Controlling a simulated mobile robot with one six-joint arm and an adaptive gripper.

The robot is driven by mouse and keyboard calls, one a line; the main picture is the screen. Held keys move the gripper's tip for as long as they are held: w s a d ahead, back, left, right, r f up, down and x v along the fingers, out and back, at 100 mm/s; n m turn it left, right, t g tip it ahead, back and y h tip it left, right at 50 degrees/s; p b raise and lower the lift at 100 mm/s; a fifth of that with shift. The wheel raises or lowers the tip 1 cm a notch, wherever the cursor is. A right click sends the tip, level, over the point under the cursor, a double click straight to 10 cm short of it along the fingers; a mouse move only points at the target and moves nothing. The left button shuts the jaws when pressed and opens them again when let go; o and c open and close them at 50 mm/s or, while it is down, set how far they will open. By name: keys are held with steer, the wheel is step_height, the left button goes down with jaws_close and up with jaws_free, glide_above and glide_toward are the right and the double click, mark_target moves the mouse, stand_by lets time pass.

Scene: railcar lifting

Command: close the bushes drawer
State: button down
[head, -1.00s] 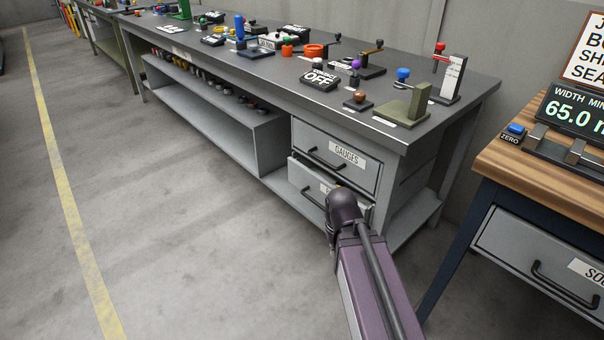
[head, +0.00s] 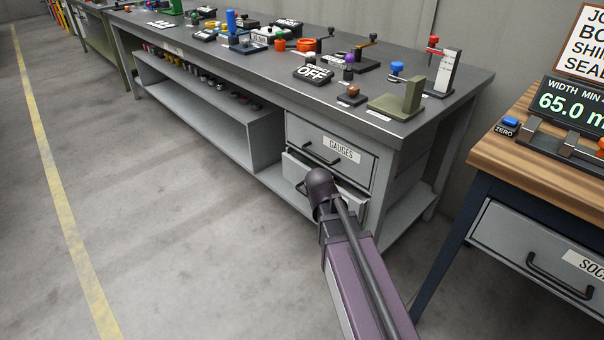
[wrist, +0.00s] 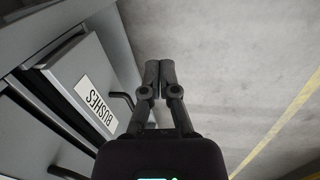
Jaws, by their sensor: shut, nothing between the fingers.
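The bushes drawer (head: 293,164) is the lower drawer under the grey workbench, and it stands partly open. In the wrist view its grey front carries the BUSHES label (wrist: 97,103) and a dark handle (wrist: 122,100). My gripper (wrist: 159,66) is shut and empty. In the wrist view its fingers are beside the drawer front, over the floor, just past the handle; I cannot tell whether they touch it. In the head view my wrist covers part of the drawer front and its label, and the fingers are hidden.
The gauges drawer (head: 328,145) above looks shut. The workbench top (head: 410,128) holds several tools and fixtures. A wooden-topped table (head: 490,150) with its own drawer (head: 540,255) stands at the right. The floor (head: 180,240) to the left is clear.

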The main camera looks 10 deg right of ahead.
steer(key=w+a+r+n+t+h, duration=0.2)
steer(key=w+a+n, duration=0.4)
steer(key=w+n, duration=0.3)
steer(key=w+a+r+n+t+h, duration=0.2)
steer(key=w+a+n, duration=0.4)
steer(key=w+n, duration=0.4)
steer(key=w+h, duration=0.1)
steer(key=w, duration=0.1)
steer(key=shift+w+a+r+t+h+b, duration=0.25)
steer(key=shift+w+r+t+h+b, duration=0.05)
steer(key=shift+r+t+b, duration=0.1)
steer(key=shift+d+f, duration=0.1)
steer(key=shift+f, duration=0.05)
steer(key=b, duration=0.7)
glide_toward(303, 172)
steer(key=d+f, duration=0.4)
steer(key=shift+w+d, duration=0.45)
steer(key=shift+d, duration=0.3)
